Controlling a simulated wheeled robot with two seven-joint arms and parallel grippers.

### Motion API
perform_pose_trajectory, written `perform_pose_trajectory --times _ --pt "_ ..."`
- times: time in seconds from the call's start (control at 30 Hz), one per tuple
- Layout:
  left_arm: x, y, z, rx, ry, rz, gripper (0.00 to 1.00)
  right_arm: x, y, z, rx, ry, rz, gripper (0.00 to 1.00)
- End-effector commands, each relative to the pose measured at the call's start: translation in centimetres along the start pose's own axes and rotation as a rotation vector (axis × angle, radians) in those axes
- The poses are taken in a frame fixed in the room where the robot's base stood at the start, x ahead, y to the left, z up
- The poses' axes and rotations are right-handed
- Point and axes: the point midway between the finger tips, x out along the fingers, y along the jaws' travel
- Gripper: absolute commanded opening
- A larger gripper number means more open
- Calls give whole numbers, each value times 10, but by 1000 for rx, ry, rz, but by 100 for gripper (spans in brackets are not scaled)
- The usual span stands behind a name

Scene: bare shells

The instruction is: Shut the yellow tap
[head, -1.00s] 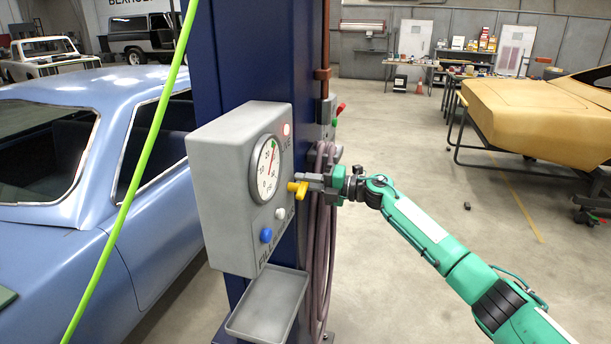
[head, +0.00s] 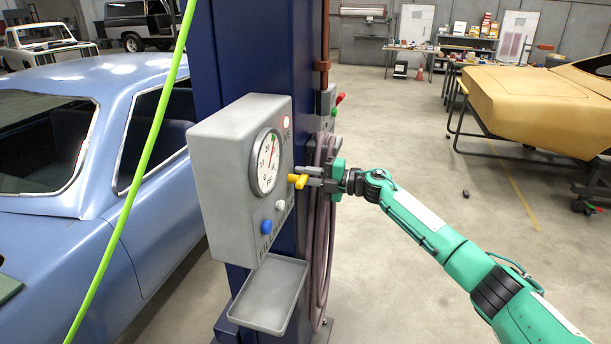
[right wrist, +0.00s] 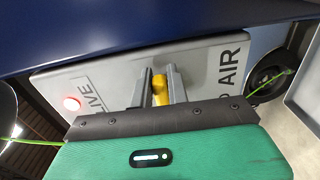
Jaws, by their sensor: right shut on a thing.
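The yellow tap (head: 298,181) sticks out from the side of a grey box (head: 220,170) with a round dial (head: 267,163). My right gripper (head: 312,177) comes in from the right and is shut on the tap. In the right wrist view, the yellow handle (right wrist: 160,88) sits between the two grey fingers (right wrist: 157,84), in front of the panel with the words LIVE and AIR. The fingers hide part of the handle. I cannot tell how far the tap is turned. My left gripper is out of view.
A blue knob (head: 266,227) and a white knob (head: 280,206) sit below the dial, and a red lamp (head: 286,122) above. A grey tray (head: 268,296) juts out below the box. Hoses (head: 322,240) hang on the blue column (head: 255,60). A blue car (head: 130,210) stands left.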

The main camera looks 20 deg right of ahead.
Motion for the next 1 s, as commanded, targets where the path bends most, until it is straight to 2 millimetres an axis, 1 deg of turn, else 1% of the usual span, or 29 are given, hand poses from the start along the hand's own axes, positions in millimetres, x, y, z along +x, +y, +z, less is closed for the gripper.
perform_pose_trajectory --times 0.07,0.1,0.2,0.47,0.57,0.63,0.77,1.0 --pt "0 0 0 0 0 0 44 0 -1 0 3 -1 -1 0" --pt "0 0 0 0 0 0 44 0 -2 0 2 -1 -2 20" --pt "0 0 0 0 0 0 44 0 -1 0 2 0 -1 38" --pt "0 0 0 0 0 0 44 0 -1 0 0 0 -1 38" --pt "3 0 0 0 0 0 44 -4 -2 0 -1 -1 -1 38" --pt "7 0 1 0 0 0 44 -10 -3 0 -2 -1 -1 38" --pt "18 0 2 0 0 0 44 -31 -5 1 -2 -2 -3 38" --pt "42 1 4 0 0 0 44 -84 -7 1 -1 -2 -3 38"
